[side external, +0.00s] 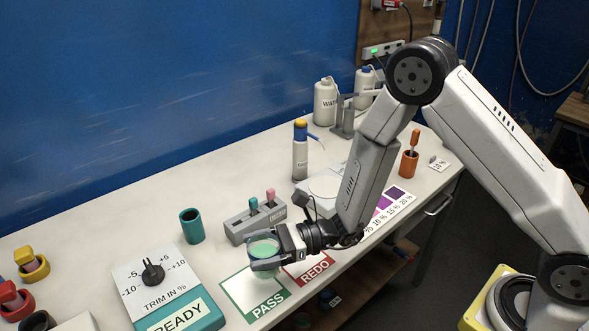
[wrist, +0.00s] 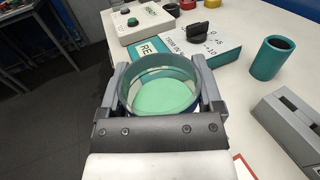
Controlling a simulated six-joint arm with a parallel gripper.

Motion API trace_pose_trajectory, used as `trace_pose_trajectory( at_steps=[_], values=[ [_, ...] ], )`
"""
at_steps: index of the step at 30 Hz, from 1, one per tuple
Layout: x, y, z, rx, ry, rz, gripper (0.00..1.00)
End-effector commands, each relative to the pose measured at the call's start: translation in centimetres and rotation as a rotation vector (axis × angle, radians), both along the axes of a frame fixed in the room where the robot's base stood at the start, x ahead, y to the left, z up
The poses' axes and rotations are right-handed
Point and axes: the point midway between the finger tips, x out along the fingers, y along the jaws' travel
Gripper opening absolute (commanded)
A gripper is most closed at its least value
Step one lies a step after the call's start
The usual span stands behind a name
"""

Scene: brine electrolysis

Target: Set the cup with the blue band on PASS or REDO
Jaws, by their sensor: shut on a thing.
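A clear cup (side external: 263,247) with pale green liquid is held upright in my gripper (side external: 268,258). In the wrist view the cup (wrist: 160,95) sits between both fingers, with a dark blue sliver low on its wall; most of the band is hidden by my gripper. The green-bordered PASS card (side external: 238,287) lies on the table below the cup in the side view. The red REDO card (side external: 322,268) lies to its right, partly behind my gripper. I cannot tell the exact gap between cup and table.
A grey rack (side external: 240,228) with two coloured-top pieces stands just behind. A teal holder (side external: 192,226) and the trim dial box (side external: 160,280) are to the left. A white bottle with a yellow top (side external: 300,155) and an orange holder (side external: 409,163) stand farther back.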

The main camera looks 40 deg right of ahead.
Motion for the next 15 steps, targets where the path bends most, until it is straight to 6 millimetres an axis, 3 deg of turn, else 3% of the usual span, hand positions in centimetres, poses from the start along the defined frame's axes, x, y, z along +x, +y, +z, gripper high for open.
trace_pose_trajectory(
  at_steps=[9, 15],
  values=[
    [2.5, 1.2, -3.4, 0.000, 0.001, 0.001, 0.12],
    [3.3, 1.5, -4.5, 0.000, 0.001, 0.001, 0.12]
  ],
)
